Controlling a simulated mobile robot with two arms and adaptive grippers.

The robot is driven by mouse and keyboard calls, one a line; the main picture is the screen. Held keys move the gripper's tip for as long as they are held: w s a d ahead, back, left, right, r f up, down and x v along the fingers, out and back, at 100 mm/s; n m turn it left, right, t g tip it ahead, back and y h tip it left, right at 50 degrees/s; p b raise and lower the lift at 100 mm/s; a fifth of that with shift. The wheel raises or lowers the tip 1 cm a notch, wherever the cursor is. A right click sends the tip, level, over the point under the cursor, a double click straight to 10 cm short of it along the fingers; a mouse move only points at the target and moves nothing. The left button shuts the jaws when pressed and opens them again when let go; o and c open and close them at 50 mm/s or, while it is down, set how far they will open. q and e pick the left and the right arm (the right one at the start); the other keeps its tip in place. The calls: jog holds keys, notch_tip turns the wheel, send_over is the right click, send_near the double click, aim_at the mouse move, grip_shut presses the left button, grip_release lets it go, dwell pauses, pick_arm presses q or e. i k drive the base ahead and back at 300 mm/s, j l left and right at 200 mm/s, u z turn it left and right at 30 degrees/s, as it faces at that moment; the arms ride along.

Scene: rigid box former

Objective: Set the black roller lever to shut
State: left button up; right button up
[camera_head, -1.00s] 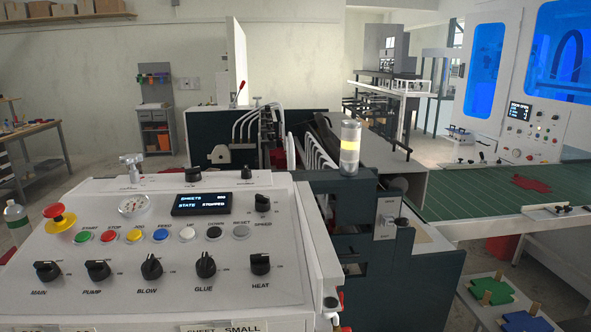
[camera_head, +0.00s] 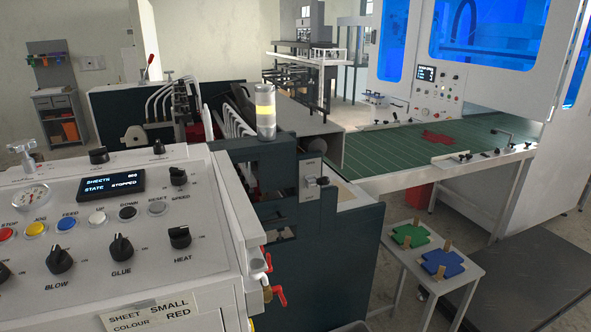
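A small black lever (camera_head: 323,181) sits on a grey plate (camera_head: 309,170) on the side of the dark machine, right of the signal lamp. The label on the plate is too small to read, so I cannot tell for sure that this is the roller lever or how it is set. Neither of my grippers is in view.
The control panel (camera_head: 78,212) with knobs and coloured buttons fills the lower left; its display (camera_head: 111,185) reads STATE STOPPED. Red-handled valves (camera_head: 276,294) stick out at its right side. A small table (camera_head: 433,287) holds green and blue cut-outs. Floor shows at the right.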

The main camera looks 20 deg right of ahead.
aim_at(323, 181)
jog(key=i+l+u, duration=0.1)
jog(key=l+u, duration=0.7)
jog(key=l, duration=0.1)
